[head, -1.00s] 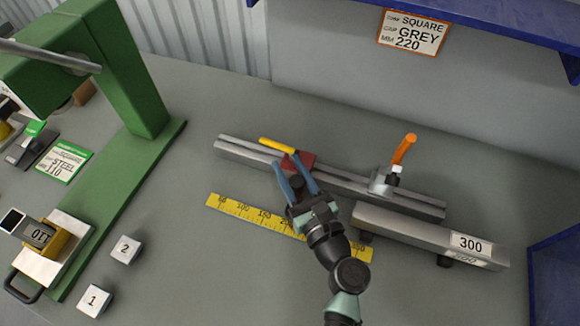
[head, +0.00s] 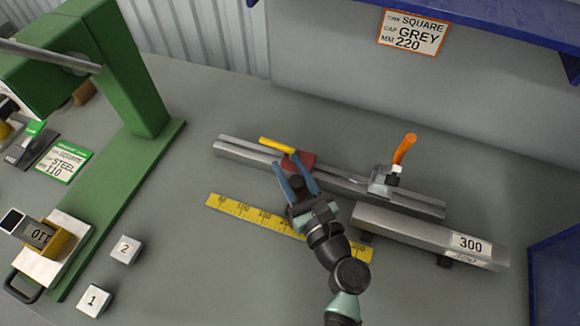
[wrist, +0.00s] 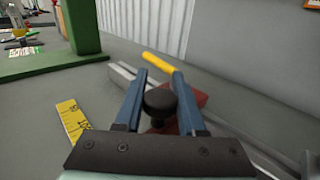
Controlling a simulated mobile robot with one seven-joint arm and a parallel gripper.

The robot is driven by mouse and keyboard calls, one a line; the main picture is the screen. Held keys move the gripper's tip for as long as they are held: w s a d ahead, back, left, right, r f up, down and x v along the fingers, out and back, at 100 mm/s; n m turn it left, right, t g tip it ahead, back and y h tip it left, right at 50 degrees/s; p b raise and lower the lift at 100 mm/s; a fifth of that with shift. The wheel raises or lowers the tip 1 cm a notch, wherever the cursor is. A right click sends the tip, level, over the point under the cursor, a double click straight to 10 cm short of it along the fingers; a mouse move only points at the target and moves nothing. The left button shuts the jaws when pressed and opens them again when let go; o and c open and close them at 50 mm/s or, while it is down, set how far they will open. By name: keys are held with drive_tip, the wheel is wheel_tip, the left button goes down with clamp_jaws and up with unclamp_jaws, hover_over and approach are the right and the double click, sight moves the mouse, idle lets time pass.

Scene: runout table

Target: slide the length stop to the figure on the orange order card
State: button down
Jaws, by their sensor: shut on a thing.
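The length stop is a red block (head: 305,160) with a yellow lever (head: 277,144) and a dark knob, on the grey rail (head: 240,150). My gripper (head: 295,185) is shut on the dark knob; the wrist view shows the black knob (wrist: 160,102) between the two blue fingers, with the red block (wrist: 190,108) behind it. The yellow ruler (head: 235,207) lies in front of the rail, its marks readable near 100 and 150; my arm covers part of it. The orange order card (head: 412,32) on the back wall reads SQUARE, GREY, MM 220.
A clamp with an orange handle (head: 404,148) stands on the rail to the right. A grey bar marked 300 (head: 430,235) lies in front of it. A green machine (head: 140,90), a green-edged card (head: 62,161) reading STEEL 110, and blocks 1 (head: 95,300) and 2 (head: 125,249) are left.

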drive_tip(key=shift+s+d, duration=0.15)
drive_tip(key=shift+d, duration=0.2)
drive_tip(key=c, duration=0.5)
unclamp_jaws()
drive_tip(key=b+v, duration=0.1)
drive_tip(key=v, duration=1.2)
